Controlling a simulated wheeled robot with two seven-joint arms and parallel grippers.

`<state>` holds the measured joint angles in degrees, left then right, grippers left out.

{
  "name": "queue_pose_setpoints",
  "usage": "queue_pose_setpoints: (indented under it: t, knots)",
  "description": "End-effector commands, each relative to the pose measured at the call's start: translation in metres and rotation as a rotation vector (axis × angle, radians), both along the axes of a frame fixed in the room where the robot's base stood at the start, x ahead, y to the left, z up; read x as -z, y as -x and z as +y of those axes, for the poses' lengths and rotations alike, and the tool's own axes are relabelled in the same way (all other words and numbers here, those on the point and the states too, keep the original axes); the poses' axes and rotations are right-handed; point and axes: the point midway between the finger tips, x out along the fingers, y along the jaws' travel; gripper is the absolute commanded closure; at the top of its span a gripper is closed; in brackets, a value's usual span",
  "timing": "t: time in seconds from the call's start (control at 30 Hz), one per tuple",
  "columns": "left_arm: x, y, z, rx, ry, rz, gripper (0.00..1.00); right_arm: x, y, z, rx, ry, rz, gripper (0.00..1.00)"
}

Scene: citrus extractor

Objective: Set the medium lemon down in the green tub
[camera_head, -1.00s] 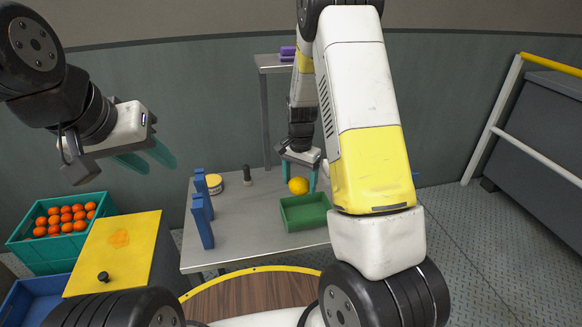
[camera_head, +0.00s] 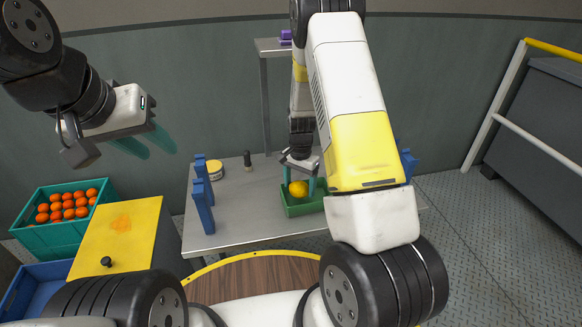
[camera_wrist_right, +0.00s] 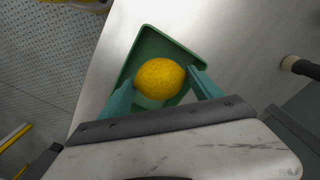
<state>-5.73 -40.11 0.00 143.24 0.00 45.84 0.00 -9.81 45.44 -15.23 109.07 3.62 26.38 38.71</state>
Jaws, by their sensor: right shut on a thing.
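The yellow lemon (camera_head: 298,189) is between the teal fingers of my right gripper (camera_head: 301,184), which is shut on it. In the right wrist view the lemon (camera_wrist_right: 160,79) sits between the fingertips (camera_wrist_right: 160,88), over the inside of the green tub (camera_wrist_right: 146,42). In the head view the green tub (camera_head: 301,209) stands on the grey table, and the lemon is at or just above its opening. I cannot tell whether the lemon touches the tub floor. My left gripper (camera_head: 142,143) is open and empty, raised at the left, away from the table.
The grey table (camera_head: 246,215) also holds blue upright pieces (camera_head: 203,206), a yellow round container (camera_head: 214,170) and a dark bottle-like thing (camera_head: 247,159). A teal crate of oranges (camera_head: 64,237) and a yellow-topped cabinet (camera_head: 120,243) stand left. The table's middle is clear.

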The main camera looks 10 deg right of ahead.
Motion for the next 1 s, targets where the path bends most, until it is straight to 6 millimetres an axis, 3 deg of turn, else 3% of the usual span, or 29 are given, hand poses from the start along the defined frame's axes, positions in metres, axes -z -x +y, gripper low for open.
queue_pose_setpoints:
  t: [0.43,1.0]
  knots:
    - [0.0,0.0,0.0,0.0,0.0,0.0,0.64,0.001,0.0,0.0,0.0,0.0,0.0,0.72]
    - [0.0,0.0,0.0,0.0,0.0,0.0,0.64,0.017,0.0,0.0,0.001,0.0,0.0,0.72]
